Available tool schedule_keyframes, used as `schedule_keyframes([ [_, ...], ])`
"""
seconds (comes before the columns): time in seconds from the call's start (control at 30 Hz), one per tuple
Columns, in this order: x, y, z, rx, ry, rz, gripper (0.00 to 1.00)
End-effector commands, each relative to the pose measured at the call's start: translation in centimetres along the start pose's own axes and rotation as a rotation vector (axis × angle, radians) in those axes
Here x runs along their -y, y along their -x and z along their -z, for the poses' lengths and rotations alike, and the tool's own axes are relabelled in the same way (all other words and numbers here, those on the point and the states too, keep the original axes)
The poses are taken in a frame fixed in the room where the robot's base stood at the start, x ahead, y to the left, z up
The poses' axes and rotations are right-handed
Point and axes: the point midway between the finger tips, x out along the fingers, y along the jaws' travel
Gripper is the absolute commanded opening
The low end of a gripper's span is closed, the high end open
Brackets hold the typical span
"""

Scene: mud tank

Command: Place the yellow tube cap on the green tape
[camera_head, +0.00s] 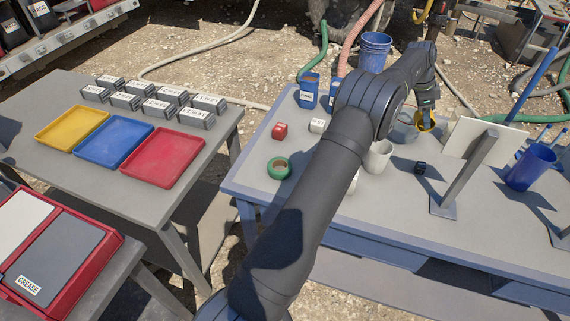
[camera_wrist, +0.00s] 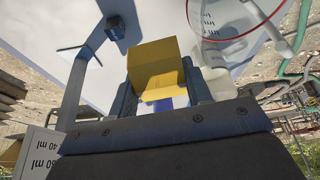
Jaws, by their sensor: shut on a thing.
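The green tape (camera_head: 279,168) is a roll lying flat near the left edge of the right-hand table. My gripper (camera_head: 427,108) is over the far middle of that table, well to the right of the tape, and is shut on the yellow tube cap (camera_head: 427,124). In the wrist view the yellow cap (camera_wrist: 152,62) sits between the two fingers of my gripper (camera_wrist: 165,92). The cap is held above the table, apart from the tape. The tape is not seen in the wrist view.
A clear beaker (camera_head: 404,130), a white cup (camera_head: 378,157) and a dark blue cube (camera_head: 420,168) stand near my gripper. A metal post (camera_head: 466,172) and blue cup (camera_head: 530,168) are right.

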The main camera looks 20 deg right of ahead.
Motion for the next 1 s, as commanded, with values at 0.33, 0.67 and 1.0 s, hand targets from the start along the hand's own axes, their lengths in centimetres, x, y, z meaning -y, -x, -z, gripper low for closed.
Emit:
schedule_keyframes([
  [0.33, -2.6, 6.2, -10.7, 0.007, -0.04, -0.015, 0.22],
  [0.67, -9.8, 11.3, -21.3, 0.003, -0.09, -0.032, 0.22],
  [1.0, -19.1, 13.7, -28.7, -0.012, -0.132, -0.044, 0.22],
])
